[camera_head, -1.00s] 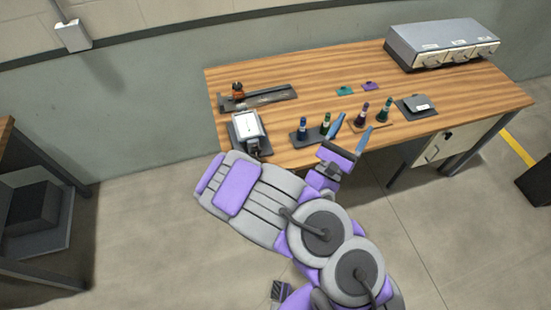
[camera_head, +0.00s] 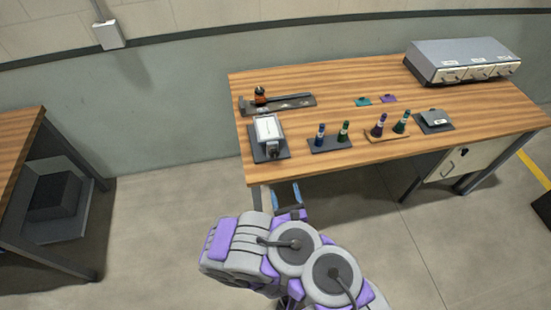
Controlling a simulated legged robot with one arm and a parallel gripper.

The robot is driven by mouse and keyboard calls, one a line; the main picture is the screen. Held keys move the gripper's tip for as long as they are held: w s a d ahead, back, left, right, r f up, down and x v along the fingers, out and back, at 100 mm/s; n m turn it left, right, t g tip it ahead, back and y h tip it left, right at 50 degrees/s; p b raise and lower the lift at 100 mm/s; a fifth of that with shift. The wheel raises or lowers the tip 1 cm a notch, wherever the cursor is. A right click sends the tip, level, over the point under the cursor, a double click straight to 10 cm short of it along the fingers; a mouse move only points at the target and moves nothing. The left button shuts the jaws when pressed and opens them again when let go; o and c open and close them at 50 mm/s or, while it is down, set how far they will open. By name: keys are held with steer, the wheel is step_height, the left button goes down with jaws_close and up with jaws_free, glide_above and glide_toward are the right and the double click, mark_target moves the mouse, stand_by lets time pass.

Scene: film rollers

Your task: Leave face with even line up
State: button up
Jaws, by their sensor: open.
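My gripper (camera_head: 283,192) is open and empty, low in front of the table's front edge; its blue fingers are partly hidden by my arm. A dark base (camera_head: 329,144) holds a blue roller (camera_head: 321,134) and a green roller (camera_head: 343,131), both upright. A brown base (camera_head: 386,136) to its right holds a purple roller (camera_head: 379,126) and a teal roller (camera_head: 401,122). A device with a pale upper face (camera_head: 268,129) stands on a dark mat at the table's left front. Any line on its face is too small to tell.
The wooden table (camera_head: 330,80) also holds a long dark tray (camera_head: 284,104) with a brown bottle, teal and purple pieces (camera_head: 389,98), a grey block (camera_head: 435,117) on a dark mat, and a grey drawer unit (camera_head: 462,62). A second table (camera_head: 20,140) stands left, with open floor between.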

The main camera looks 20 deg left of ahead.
mark_target(275, 155)
steer(key=b+x, duration=0.5)
steer(key=x, duration=0.9)
steer(key=shift+w+b, duration=0.3)
steer(key=shift+w+a, duration=0.35)
steer(key=shift+w, duration=0.2)
steer(key=shift+c, duration=0.2)
steer(key=c, duration=1)
